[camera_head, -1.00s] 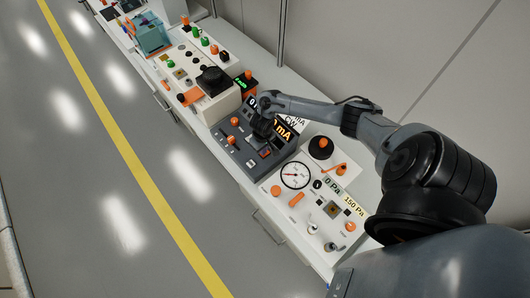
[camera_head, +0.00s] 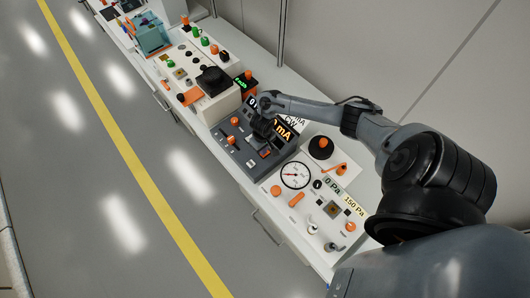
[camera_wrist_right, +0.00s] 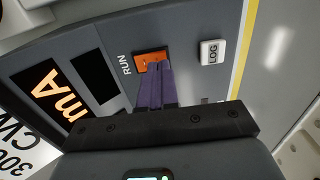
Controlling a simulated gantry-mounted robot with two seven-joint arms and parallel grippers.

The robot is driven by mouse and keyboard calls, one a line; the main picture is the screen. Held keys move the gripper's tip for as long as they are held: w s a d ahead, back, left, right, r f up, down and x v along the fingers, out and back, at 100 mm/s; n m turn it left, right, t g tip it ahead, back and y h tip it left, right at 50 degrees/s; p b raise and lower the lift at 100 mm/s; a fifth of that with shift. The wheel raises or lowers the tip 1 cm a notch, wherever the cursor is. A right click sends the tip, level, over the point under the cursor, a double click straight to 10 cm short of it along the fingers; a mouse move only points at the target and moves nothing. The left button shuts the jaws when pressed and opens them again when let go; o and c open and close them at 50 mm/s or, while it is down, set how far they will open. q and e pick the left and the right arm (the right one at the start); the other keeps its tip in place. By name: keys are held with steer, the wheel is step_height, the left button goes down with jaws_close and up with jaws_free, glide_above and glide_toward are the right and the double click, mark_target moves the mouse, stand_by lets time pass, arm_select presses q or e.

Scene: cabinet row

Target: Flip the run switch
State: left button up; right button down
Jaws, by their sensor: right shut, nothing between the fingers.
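The run switch (camera_wrist_right: 150,57) is an orange rocker beside the printed word RUN on a dark grey panel (camera_wrist_right: 202,88) in the right wrist view. My right gripper (camera_wrist_right: 158,68) is shut and empty, its purple fingers together. The fingertips overlap the lower part of the orange rocker in that view; whether they touch it I cannot tell. In the head view my right gripper (camera_head: 262,138) is low over the dark control box, and its fingertips are hard to make out there. My left gripper is not in view.
A white LOG button (camera_wrist_right: 212,52) sits beside the run switch. An orange mA display (camera_wrist_right: 57,93) is on the other side. A white gauge panel (camera_head: 281,203) and a cream box with a black knob (camera_head: 213,77) flank the dark box. The floor aisle (camera_head: 115,190) is clear.

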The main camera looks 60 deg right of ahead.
steer(key=shift+f+b, duration=0.4)
steer(key=shift+f, duration=0.45)
steer(key=shift+r, duration=0.15)
step_height(320, 180, up, 7)
steer(key=p, duration=0.9)
stand_by(0.4)
steer(key=a+r+n+t+p, duration=0.2)
steer(key=a+r+n, duration=0.15)
steer(key=a, duration=0.75)
steer(key=a+r+n+t+p, duration=0.25)
steer(key=a+r, duration=0.25)
steer(key=a, duration=0.6)
steer(key=s+a+p+v, duration=0.1)
steer(key=v, duration=1)
steer(key=s+a+f+p+v, duration=0.1)
steer(key=s+p+v, duration=0.1)
steer(key=v, duration=0.9)
steer(key=shift+g, duration=0.45)
